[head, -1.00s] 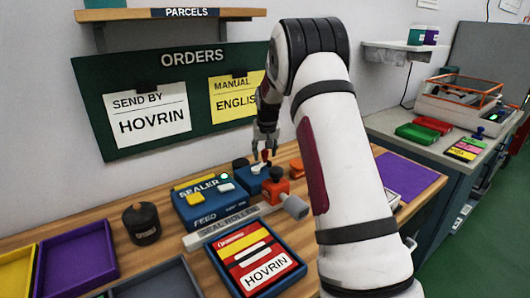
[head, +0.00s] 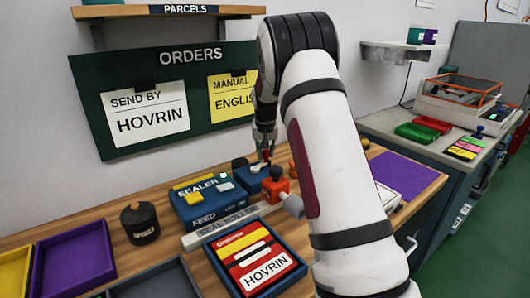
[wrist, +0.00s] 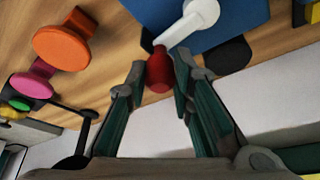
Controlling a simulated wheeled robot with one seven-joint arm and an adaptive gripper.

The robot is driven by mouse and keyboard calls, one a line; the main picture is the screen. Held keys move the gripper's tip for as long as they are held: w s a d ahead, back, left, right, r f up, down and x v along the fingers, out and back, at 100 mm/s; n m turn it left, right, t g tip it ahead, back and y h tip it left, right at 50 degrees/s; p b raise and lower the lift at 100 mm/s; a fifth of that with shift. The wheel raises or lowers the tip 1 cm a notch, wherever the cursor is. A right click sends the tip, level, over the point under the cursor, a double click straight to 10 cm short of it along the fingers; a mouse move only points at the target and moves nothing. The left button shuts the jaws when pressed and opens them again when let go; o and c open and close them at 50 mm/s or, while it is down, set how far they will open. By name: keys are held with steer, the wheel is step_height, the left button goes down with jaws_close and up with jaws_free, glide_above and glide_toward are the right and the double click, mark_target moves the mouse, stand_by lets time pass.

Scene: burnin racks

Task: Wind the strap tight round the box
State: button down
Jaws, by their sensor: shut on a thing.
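A box (head: 268,272) with red, yellow and white bands and a HOVRIN label lies in a blue tray (head: 212,259) on the bench. A small blue unit (head: 250,180) with a white crank stands behind it. My gripper (head: 264,156) is over this unit. In the wrist view the gripper (wrist: 159,78) is shut on the red knob (wrist: 159,72) at the end of the white crank arm (wrist: 192,22). The blue unit (wrist: 235,28) lies beyond the crank. I cannot make out a strap for certain.
A red-orange part (head: 279,188) with a dark knob stands just right. A black canister (head: 140,222) and purple tray (head: 74,262) are farther left. A purple mat (head: 404,178) lies right.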

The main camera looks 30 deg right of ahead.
steer(key=c, duration=1.4)
jaws_free()
steer(key=shift+o, duration=0.2)
steer(key=shift+r, duration=0.1)
steer(key=v, duration=1.1)
steer(key=shift+r, duration=0.35)
steer(key=shift+s+a+r, duration=0.1)
steer(key=shift+a, duration=0.1)
